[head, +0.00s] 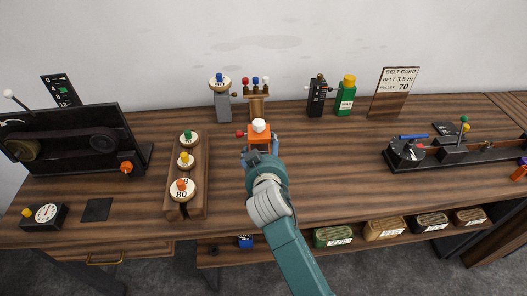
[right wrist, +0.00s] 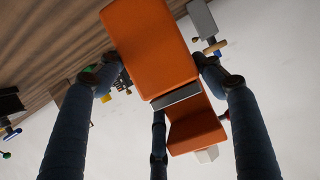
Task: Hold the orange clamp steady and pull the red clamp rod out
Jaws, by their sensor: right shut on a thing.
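The orange clamp (head: 259,138) has a white knob on top and stands at mid-table in the head view. A red knob (head: 239,133), which looks like the end of the red clamp rod, sticks out from its left side. My right gripper (head: 262,147) reaches the clamp from the front. In the right wrist view, the orange clamp (right wrist: 150,40) fills the space between the fingers, and the gripper is shut on it. The rod's shaft is hidden there. My left gripper is not in view.
Behind the clamp stands a wooden rack (head: 257,104) with red, blue and white knobs. A wooden holder (head: 203,197) with several knobbed discs is to the left. A dark belt machine (head: 78,160) stands at far left. The tabletop right of the clamp (head: 335,155) is clear.

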